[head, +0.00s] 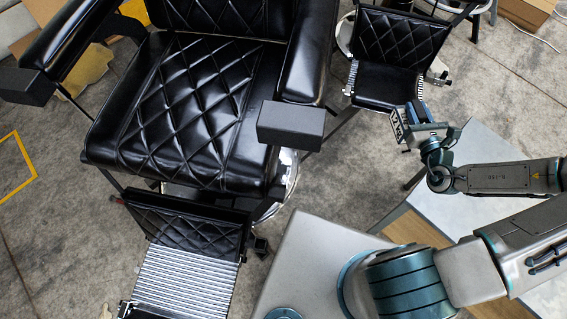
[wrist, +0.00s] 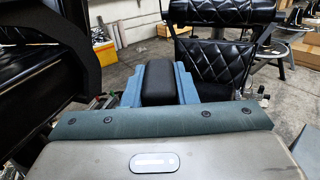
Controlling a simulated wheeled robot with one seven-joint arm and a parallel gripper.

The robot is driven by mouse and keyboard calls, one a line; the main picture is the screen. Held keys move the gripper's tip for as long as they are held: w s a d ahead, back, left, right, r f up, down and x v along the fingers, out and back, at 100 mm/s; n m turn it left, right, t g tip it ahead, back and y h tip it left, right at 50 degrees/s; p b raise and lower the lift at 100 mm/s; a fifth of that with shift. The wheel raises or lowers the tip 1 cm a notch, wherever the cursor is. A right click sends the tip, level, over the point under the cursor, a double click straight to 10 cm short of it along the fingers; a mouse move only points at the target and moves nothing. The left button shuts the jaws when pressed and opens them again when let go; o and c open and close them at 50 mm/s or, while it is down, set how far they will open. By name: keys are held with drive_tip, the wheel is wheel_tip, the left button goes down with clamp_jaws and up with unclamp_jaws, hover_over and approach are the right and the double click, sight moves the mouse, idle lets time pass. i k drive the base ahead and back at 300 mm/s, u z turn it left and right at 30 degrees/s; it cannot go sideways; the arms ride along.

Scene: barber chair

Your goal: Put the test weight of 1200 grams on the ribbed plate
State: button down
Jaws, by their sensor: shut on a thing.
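The ribbed plate (head: 187,278) is a silver footrest at the lower left of the head view, below the black quilted footrest pad of the large barber chair. My gripper (head: 411,114) is at the upper right of that view, well apart from the plate. In the wrist view the weight (wrist: 159,84) is a black block between the blue fingers, held clear above the floor.
The barber chair (head: 190,95) fills the left, with its armrest end (head: 290,126) jutting out between my gripper and the plate. A second black chair (head: 388,50) stands just behind my gripper. A light-topped cabinet (head: 490,215) lies below my arm. Concrete floor (head: 345,175) shows between.

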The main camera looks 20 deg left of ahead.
sight(183, 285)
drive_tip(key=k, duration=1.2)
drive_tip(key=u, duration=2.2)
